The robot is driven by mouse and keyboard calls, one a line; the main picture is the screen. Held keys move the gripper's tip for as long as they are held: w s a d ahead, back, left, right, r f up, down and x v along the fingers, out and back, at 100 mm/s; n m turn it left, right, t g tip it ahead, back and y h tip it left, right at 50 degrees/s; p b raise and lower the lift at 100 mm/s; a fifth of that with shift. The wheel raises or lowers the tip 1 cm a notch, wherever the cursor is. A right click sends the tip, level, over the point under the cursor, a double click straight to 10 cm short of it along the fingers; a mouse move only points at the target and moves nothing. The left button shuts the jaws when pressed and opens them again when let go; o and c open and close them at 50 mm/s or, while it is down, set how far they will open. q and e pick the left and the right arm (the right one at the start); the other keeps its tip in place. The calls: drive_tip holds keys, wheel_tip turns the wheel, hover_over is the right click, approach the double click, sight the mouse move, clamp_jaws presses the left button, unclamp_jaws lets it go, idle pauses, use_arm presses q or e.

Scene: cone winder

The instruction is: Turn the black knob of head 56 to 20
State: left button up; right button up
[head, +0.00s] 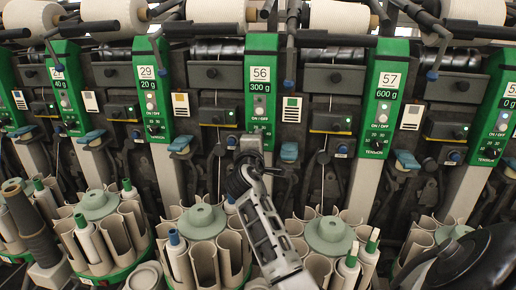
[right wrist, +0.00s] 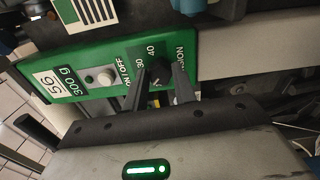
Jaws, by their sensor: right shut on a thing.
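The green panel of head 56 (head: 260,74) is in the middle of the head view, with its label reading 56 and 300 g. The panel also fills the upper left of the right wrist view (right wrist: 105,72), turned on its side. My right gripper (right wrist: 160,71) is shut on the black knob (right wrist: 159,76), one finger on each side. The numbers 30 and 40 show beside the knob; 20 is hidden by a finger. The knob's pointer direction cannot be told. In the head view the gripper covers the knob. I cannot make out my left gripper in either view.
The panel of head 57 (head: 386,90) is to the right and that of head 29 (head: 150,85) to the left, each with its own knob. Round bobbin magazines (head: 202,222) stand below. Yarn cones (head: 340,16) sit along the top.

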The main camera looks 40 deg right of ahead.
drive_tip(key=shift+f+m+b, duration=0.1)
drive_tip(key=shift+m+b, duration=0.9)
drive_tip(key=shift+m, duration=0.8)
drive_tip(key=o, duration=1)
drive_tip(key=shift+a, duration=0.1)
